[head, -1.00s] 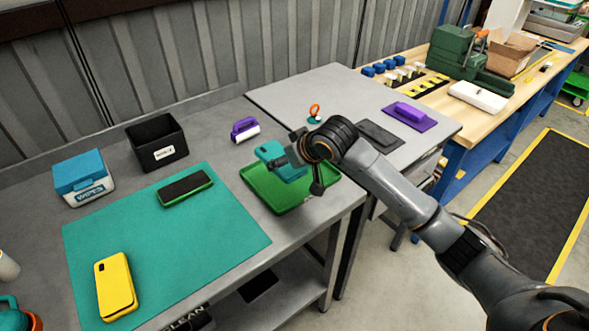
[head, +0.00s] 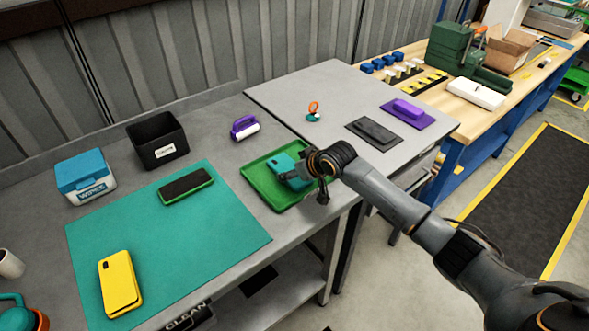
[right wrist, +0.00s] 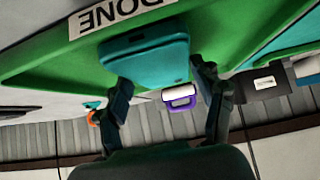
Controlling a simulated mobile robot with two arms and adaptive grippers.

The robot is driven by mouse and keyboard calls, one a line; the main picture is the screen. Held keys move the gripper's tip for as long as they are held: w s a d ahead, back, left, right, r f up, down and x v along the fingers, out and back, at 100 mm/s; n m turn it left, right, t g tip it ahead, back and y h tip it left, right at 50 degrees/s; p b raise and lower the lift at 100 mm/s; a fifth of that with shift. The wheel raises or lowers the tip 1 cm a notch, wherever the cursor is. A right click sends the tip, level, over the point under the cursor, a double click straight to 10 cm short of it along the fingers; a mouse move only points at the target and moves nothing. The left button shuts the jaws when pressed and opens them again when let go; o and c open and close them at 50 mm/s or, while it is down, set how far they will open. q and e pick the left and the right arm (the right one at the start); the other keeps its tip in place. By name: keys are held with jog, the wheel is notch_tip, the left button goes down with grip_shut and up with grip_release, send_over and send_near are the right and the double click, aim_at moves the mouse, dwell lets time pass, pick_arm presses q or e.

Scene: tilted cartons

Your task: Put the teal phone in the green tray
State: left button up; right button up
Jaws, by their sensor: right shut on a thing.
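The teal phone (head: 284,164) is inside the outline of the green tray (head: 257,175) in the head view, tilted and partly hidden by my right gripper (head: 300,181). In the right wrist view the phone (right wrist: 147,62) sits between the two fingers of my right gripper (right wrist: 165,85), which is shut on it. The green tray (right wrist: 45,68) with a label reading DONE is close behind the phone there. I cannot tell whether the phone touches the tray floor. My left gripper is not in view.
A yellow phone (head: 119,282) and a green-edged dark phone (head: 186,186) lie on the teal mat (head: 215,235).

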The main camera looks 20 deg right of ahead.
jog(key=shift+f, duration=0.1)
jog(key=o, duration=1.4)
jog(key=shift+o, duration=0.2)
jog(key=v, duration=1.2)
jog(key=shift+b, duration=0.45)
